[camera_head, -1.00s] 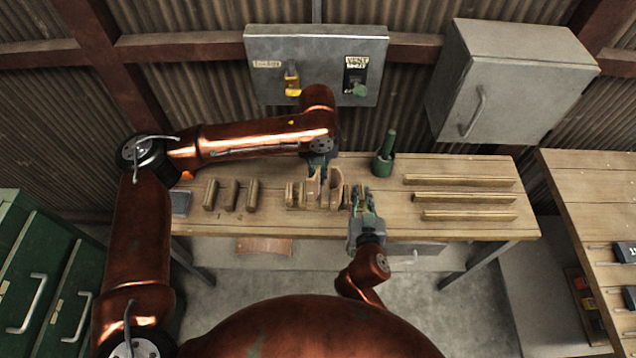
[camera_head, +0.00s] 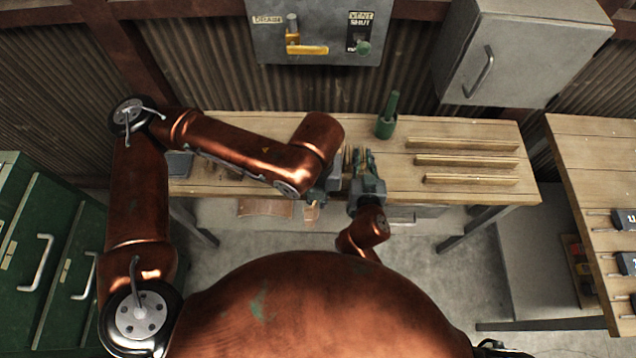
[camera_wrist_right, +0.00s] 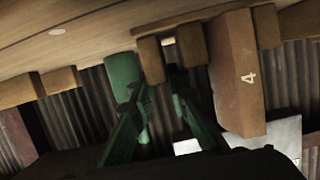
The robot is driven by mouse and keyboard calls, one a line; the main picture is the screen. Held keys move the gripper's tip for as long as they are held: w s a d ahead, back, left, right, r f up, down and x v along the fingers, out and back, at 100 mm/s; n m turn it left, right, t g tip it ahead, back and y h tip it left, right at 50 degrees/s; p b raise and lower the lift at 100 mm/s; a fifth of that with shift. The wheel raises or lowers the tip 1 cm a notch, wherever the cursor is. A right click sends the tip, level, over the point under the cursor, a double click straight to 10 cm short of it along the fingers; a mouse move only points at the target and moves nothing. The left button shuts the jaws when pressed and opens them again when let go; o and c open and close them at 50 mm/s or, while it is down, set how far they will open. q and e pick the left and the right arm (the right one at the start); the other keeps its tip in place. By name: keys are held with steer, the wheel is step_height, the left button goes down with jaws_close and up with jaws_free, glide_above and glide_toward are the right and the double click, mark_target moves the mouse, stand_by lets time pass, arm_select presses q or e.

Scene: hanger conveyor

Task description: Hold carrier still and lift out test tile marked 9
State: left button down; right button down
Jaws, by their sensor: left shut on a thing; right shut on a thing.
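My left gripper (camera_head: 322,188) is shut on a small tan piece (camera_head: 311,213), which shows below it near the table's front edge. No mark can be read on this piece. My right gripper (camera_head: 361,160) is shut at the wooden carrier (camera_head: 347,160), mostly hidden by my arms. In the right wrist view my right gripper's (camera_wrist_right: 157,82) green fingers reach up to short wooden blocks (camera_wrist_right: 190,46). Beside them a brown tile (camera_wrist_right: 238,78) marked 4 stands in view. No tile marked 9 can be read.
A green holder (camera_head: 385,127) with a rod stands behind right. Several long wooden rails (camera_head: 465,161) lie on the table (camera_head: 400,186) at right. A wall panel (camera_head: 320,79), a grey cabinet (camera_head: 520,59), green drawers (camera_head: 35,263) and a second table (camera_head: 588,170) surround it.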

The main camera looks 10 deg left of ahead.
stand_by(0.3)
steer(key=c, duration=1.8)
jaws_free()
steer(key=shift+o, duration=0.2)
steer(key=v, duration=1.2)
steer(key=shift+d, duration=0.1)
